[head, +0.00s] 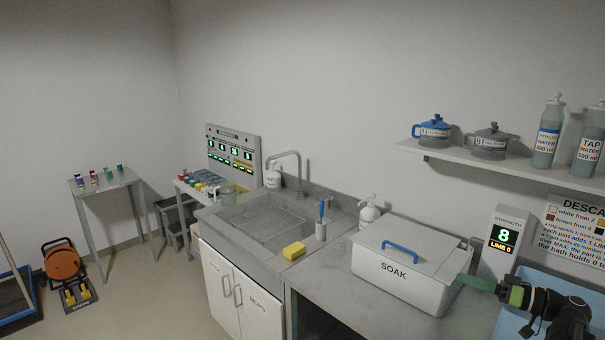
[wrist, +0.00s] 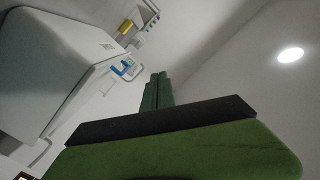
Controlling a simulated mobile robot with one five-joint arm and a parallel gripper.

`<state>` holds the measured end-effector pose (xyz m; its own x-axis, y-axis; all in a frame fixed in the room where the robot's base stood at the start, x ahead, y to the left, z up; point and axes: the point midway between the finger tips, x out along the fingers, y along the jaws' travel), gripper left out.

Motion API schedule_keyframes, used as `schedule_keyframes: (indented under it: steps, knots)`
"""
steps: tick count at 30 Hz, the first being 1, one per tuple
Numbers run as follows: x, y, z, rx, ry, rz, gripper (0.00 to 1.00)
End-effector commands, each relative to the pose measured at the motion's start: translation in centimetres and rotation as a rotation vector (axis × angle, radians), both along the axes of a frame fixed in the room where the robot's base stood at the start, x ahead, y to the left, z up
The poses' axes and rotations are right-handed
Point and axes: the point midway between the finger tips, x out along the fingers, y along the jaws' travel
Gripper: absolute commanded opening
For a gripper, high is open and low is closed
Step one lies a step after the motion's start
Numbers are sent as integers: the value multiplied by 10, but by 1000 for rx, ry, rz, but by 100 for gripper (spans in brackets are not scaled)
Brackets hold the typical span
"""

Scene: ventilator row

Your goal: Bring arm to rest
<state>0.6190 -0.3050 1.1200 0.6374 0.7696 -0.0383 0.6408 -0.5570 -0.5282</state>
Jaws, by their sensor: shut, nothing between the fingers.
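My gripper (head: 478,284) is at the lower right of the head view, its green fingers pointing left beside the right end of the white SOAK box (head: 395,285). I cannot tell whether the fingers touch the box. In the wrist view the two green fingers (wrist: 158,90) lie together, with nothing between them. The SOAK box has its lid on, with a blue handle (head: 400,250). It also shows tilted at the upper left of the wrist view (wrist: 50,60).
A strength display (head: 503,238) reading 8 stands behind my gripper. A blue tray (head: 545,283) lies by my arm. A shelf (head: 500,163) above holds two lidded pots and bottles. A sink (head: 265,225) with a yellow sponge (head: 293,250) is to the left.

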Motion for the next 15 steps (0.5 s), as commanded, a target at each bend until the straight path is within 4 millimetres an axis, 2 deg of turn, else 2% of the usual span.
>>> schedule_keyframes:
  steps: [5,8,11,14,15]
  knots:
    - [24,62,-1,-4,4,103,0]
    - [36,108,-8,-25,24,173,0]
    - [44,167,-23,-74,66,261,0]
    - [44,243,-50,-159,158,370,0]
    - [41,276,-64,-205,210,413,0]
